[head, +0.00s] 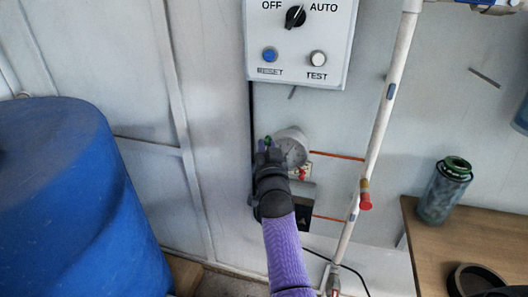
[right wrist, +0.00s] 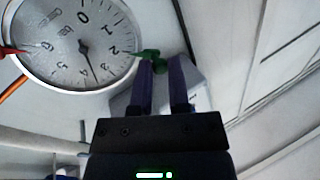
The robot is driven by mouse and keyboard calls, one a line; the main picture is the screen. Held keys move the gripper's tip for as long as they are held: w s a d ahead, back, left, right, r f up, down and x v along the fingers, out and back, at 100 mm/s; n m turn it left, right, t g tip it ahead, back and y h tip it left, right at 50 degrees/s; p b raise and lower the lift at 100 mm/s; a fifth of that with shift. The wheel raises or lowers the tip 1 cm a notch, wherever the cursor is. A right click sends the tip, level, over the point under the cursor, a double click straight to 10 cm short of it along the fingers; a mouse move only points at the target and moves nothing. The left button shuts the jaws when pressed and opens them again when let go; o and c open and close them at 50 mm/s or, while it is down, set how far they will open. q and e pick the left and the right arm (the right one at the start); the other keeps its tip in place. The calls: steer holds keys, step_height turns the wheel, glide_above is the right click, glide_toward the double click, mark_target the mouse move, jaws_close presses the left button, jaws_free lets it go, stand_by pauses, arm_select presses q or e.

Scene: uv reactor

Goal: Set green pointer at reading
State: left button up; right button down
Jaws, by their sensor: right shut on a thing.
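The round gauge (head: 293,149) is on the wall below the control box. In the right wrist view the gauge (right wrist: 72,62) has a pale dial, and its black needle points down and slightly right, past the 3. The green pointer (right wrist: 149,54) is at the rim beside the 2. A red pointer (right wrist: 10,51) is at the opposite rim. My right gripper (right wrist: 168,62) is shut on the green pointer's outer end, which shows at its fingertips. In the head view my right gripper (head: 267,151) is at the gauge's left side and partly covers it. My left gripper is not in view.
The control box (head: 298,40) with a knob and two buttons hangs above the gauge. A white pipe (head: 384,110) with a red-capped fitting runs on the right. A blue barrel (head: 75,190) is at the left. A wooden desk (head: 440,240) carries a bottle (head: 443,190).

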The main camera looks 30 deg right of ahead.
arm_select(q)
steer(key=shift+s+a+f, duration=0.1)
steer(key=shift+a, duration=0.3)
arm_select(e)
steer(key=shift+s+d+r+m+h, duration=0.15)
steer(key=shift+s+r+m+h, duration=0.05)
steer(key=shift+m, duration=0.45)
steer(key=shift+s+d+r+m+h, duration=0.15)
steer(key=shift+m+h, duration=0.05)
steer(key=shift+m, duration=0.45)
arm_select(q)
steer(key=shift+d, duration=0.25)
arm_select(e)
steer(key=c, duration=0.6)
jaws_free()
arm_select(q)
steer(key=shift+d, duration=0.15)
